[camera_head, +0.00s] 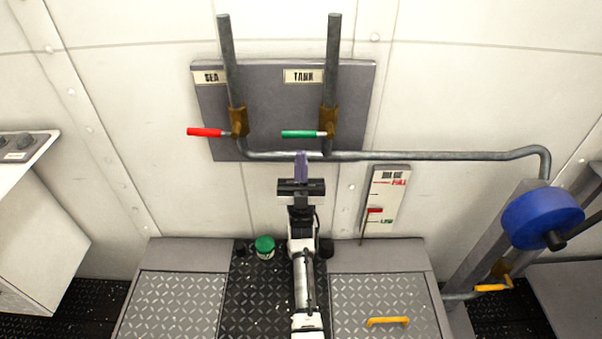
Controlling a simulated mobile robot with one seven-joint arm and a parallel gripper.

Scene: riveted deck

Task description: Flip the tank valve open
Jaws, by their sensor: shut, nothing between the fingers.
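The tank valve is a brass body (329,120) on the right vertical pipe, under the TANK label (303,76). Its green lever (299,134) points left, lying crosswise to the pipe. The sea valve (238,122) sits on the left pipe under the SEA label (210,77), and its red lever (205,132) also points left. My gripper (301,155) is shut and empty. In the picture its fingertips are just below the green lever; I cannot tell the gap in depth, but no contact shows.
A grey backing panel (280,108) carries both valves. A horizontal pipe (430,155) runs right from below them. A blue wheel or drum (542,218) is at right. A green-topped can (265,247) stands beside my arm.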

